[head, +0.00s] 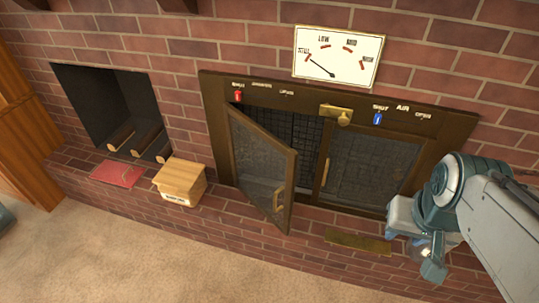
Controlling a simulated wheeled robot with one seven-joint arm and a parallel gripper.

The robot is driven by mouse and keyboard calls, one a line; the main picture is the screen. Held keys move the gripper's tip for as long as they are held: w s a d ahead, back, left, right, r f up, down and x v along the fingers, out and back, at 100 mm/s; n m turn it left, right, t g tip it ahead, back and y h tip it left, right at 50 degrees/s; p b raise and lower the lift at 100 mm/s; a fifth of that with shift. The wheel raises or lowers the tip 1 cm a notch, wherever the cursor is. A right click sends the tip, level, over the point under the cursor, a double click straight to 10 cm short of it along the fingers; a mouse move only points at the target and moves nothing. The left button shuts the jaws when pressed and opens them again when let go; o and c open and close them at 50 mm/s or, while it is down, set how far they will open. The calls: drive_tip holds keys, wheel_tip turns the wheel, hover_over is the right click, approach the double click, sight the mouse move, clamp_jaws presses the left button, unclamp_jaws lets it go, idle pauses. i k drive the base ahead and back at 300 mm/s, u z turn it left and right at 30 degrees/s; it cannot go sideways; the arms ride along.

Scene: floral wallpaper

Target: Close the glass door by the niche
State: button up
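The glass door by the niche (257,160) is the left of two dark-framed fireplace doors. It stands ajar, its free right edge swung out toward me and its left edge at the frame. The dark firebox screen shows in the gap. The right glass door (365,163) looks shut, with its own handle at its left edge. My gripper (421,250) is at the lower right, in front of the right door's lower corner and well apart from the open door. Its fingers are too unclear to read.
The brick niche (105,100) with logs is at the left. A wooden box (180,182) and a red mat (118,174) sit on the brick ledge. A brass plate (357,243) lies below the right door. Red and blue levers and a dial are above. Carpet in front is clear.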

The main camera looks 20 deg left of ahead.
sight(230, 111)
drive_tip(key=u, duration=2.1)
drive_tip(key=i, duration=0.6)
drive_tip(key=z, duration=0.95)
